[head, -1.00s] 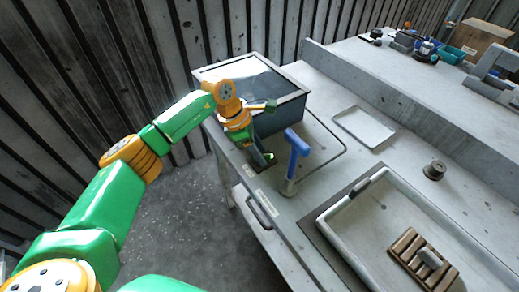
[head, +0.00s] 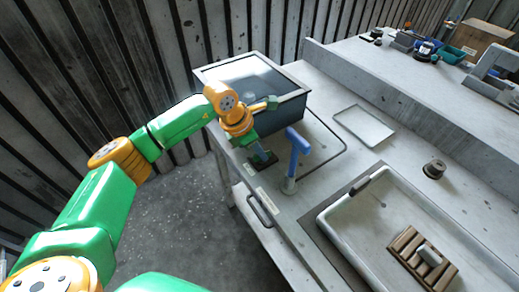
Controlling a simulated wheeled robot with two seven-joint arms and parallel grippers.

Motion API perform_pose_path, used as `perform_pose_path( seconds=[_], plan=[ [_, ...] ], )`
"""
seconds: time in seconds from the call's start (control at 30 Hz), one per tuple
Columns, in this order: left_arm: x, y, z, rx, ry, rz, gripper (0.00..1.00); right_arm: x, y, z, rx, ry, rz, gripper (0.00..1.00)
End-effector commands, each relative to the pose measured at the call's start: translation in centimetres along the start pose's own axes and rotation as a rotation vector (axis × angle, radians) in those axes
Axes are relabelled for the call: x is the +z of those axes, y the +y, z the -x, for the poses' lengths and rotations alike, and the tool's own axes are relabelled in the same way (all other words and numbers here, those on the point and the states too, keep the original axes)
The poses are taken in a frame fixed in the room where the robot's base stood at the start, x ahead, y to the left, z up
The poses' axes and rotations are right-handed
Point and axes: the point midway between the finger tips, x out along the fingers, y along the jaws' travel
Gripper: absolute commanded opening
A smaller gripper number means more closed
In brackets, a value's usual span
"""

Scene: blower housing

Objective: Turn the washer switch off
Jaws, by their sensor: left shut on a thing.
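The washer (head: 278,108) is a dark box with a glass lid at the back left of the bench. The washer switch (head: 268,163) is a small dark plate on the bench top by the washer's front corner. My left gripper (head: 261,156) points down at the switch and is shut on it, covering most of it. No green light shows there now. My right gripper is not in view.
A blue-handled tool (head: 298,153) stands upright in a holder just right of the gripper. A white tray (head: 364,126) and a sink basin (head: 340,222) with a wooden rack (head: 408,243) lie to the right. A drawer handle (head: 258,210) sits on the bench front.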

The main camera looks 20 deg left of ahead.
Motion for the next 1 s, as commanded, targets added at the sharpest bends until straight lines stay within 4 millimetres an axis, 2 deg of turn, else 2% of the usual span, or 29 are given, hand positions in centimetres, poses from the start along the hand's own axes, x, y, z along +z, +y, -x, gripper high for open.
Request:
perform_pose_path(
  seconds=[0.5, 1.0],
  plan=[
    [0.1, -0.2, -0.2, 0.176, -0.004, 0.417, 0.00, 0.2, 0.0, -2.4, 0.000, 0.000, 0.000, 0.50],
    [0.2, -0.3, -0.1, 0.262, -0.003, 0.630, 0.00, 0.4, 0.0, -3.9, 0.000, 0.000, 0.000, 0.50]
  ],
)
